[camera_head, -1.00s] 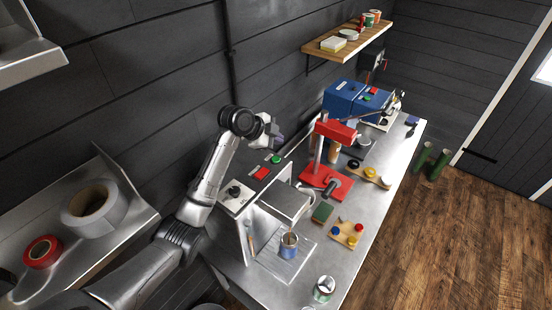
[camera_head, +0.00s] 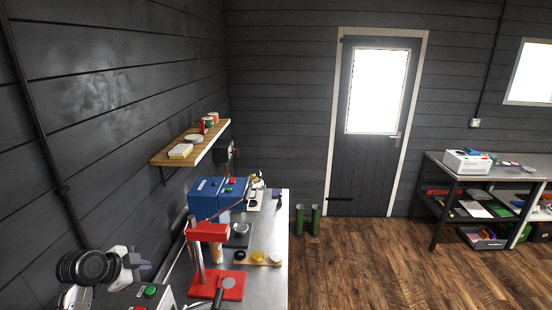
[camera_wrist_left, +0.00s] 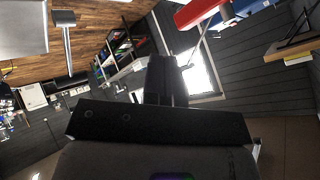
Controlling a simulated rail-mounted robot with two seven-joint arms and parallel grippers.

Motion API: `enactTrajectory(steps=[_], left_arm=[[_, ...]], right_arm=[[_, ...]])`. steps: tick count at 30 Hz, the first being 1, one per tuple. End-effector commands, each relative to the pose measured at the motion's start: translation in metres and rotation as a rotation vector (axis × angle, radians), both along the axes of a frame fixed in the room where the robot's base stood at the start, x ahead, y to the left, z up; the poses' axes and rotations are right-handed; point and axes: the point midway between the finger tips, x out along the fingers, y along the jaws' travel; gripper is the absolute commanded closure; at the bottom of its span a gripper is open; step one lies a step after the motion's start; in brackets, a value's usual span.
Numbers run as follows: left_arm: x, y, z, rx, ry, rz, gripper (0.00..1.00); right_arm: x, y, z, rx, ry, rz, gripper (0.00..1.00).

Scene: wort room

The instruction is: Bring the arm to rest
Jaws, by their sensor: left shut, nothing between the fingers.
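My left arm comes in at the lower left of the head view. My left gripper (camera_head: 146,268) is beside the dark wall, above the back edge of the machine with red and green buttons. It is small and partly hidden by my wrist there. In the left wrist view, the dark fingers of my left gripper (camera_wrist_left: 165,78) are together, with nothing between them. My right gripper is not in view.
Near the left arm are the machine's green button (camera_head: 151,291), a red press (camera_head: 208,232) and a blue machine (camera_head: 214,197) on the steel bench (camera_head: 272,222). A wooden shelf (camera_head: 161,158) hangs above. The wooden floor (camera_head: 350,260) before the door (camera_head: 375,125) is clear.

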Motion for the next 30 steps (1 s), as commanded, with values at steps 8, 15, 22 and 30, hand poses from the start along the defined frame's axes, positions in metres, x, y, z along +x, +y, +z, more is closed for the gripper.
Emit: enactTrajectory(steps=[8,15,22,30], left_arm=[[-0.004,0.010,0.008,-0.231,0.101,0.381,1.00],[-0.024,-0.002,0.075,-0.327,-0.058,0.677,1.00],[-0.067,-0.049,0.083,-0.389,-0.189,0.791,1.00],[-0.156,-0.112,0.004,-0.355,-0.155,0.787,1.00]], right_arm=[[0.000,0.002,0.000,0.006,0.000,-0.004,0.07],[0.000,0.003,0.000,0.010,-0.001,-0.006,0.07],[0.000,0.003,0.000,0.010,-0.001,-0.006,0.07],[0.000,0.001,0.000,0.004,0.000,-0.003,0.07]])
